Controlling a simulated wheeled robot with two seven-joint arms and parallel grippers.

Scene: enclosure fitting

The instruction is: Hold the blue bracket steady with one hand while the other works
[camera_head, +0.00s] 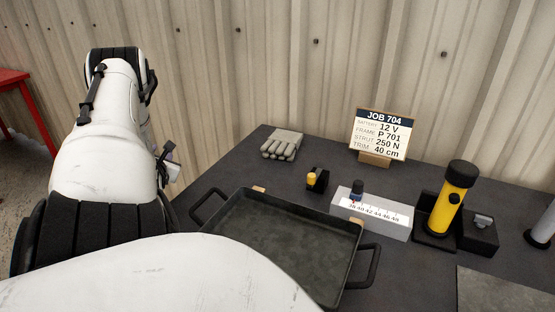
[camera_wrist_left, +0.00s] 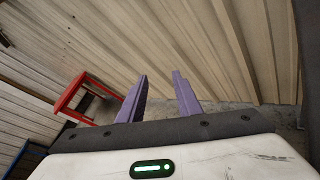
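I cannot make out a blue bracket in either view. My left gripper (camera_head: 170,166) is mostly hidden behind my own white arm at the left, beyond the table's left edge. In the left wrist view its two purple fingers (camera_wrist_left: 160,100) stand apart with nothing between them, facing the corrugated wall and the floor. My right gripper is in neither view.
A red stand (camera_wrist_left: 70,95) is on the floor.

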